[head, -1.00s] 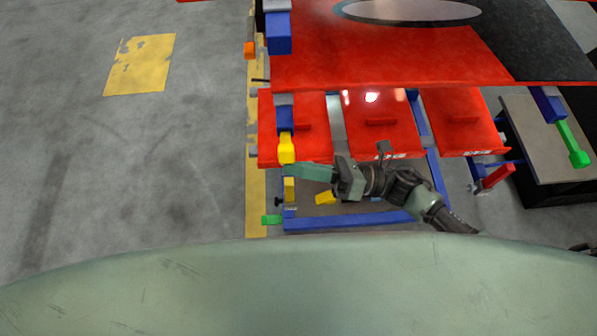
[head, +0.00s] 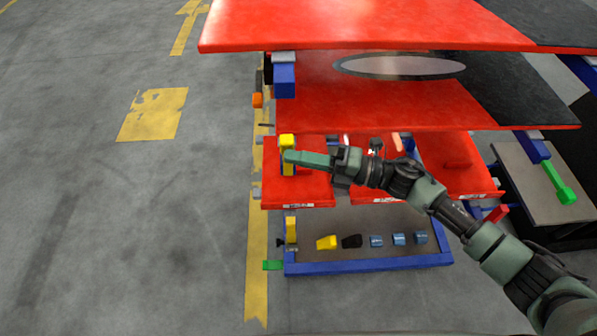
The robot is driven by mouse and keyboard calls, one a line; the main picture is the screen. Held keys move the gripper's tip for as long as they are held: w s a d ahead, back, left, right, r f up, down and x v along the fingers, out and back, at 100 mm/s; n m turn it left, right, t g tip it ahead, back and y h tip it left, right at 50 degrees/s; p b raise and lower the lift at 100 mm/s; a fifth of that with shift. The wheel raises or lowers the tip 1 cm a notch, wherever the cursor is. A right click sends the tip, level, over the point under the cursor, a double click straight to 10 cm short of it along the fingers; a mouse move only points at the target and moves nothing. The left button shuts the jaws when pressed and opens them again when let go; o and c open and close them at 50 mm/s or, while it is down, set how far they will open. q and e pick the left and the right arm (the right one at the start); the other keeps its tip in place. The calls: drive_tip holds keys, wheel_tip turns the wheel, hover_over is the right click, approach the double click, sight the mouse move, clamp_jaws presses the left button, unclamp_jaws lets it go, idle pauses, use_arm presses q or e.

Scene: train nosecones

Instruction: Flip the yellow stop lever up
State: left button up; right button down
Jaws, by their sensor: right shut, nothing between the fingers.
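The yellow stop lever (head: 286,140) is on the left side of the red nosecone rack. Its wide end points up, and its lower part is partly hidden behind my right gripper. My right gripper (head: 290,157) is shut with nothing between its fingers. Its green fingertips point left and overlap the lever just below the wide end. I cannot tell whether they touch it. My left gripper is not in view.
Red panels (head: 300,190) lie around and below my right arm, with a large red nosecone shelf (head: 370,95) above. A lower tray with a blue rim (head: 360,266) holds several small parts. A green lever (head: 565,190) is at right. The floor at left is clear.

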drive_tip(key=shift+w+r, duration=0.25)
drive_tip(key=shift+w, duration=0.1)
drive_tip(key=shift+w+r, duration=0.1)
drive_tip(key=shift+r, duration=0.05)
idle(0.3)
